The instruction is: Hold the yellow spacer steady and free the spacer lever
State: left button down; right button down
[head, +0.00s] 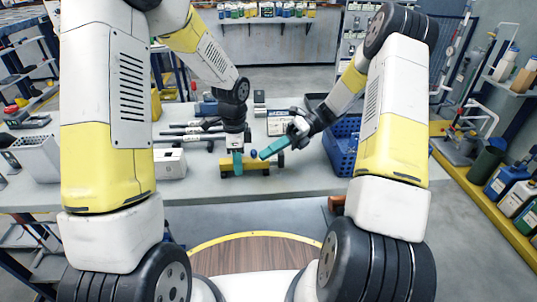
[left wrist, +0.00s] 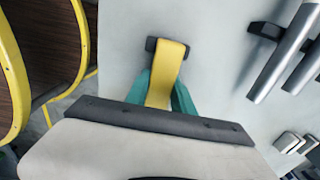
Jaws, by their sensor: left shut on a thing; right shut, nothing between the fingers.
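The yellow spacer (head: 258,170) lies on the grey table, a bar with dark ends. In the left wrist view the yellow spacer (left wrist: 170,62) runs between my left gripper's teal fingers, with a dark end (left wrist: 151,44) beyond them. My left gripper (head: 238,164) points down and is shut on the spacer near its left end. My right gripper (head: 267,152) is shut and empty, its teal fingers slanting down-left just above the spacer's right half. A small blue knob (head: 253,155) shows between the grippers; I cannot tell whether it is the spacer lever. The lever is not clearly visible.
A blue crate (head: 342,150) stands right of my right gripper. Dark and grey rods (head: 195,130) lie left of my left gripper. The table front is clear.

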jog(key=shift+w, duration=0.1)
jog(key=shift+w+r, duration=0.25)
jog(key=shift+w, duration=0.3)
jog(key=shift+w+r, duration=0.2)
jog(key=shift+w, duration=0.35)
jog(key=shift+w+a, duration=0.1)
jog(key=shift+w, duration=0.1)
dwell(0.4)
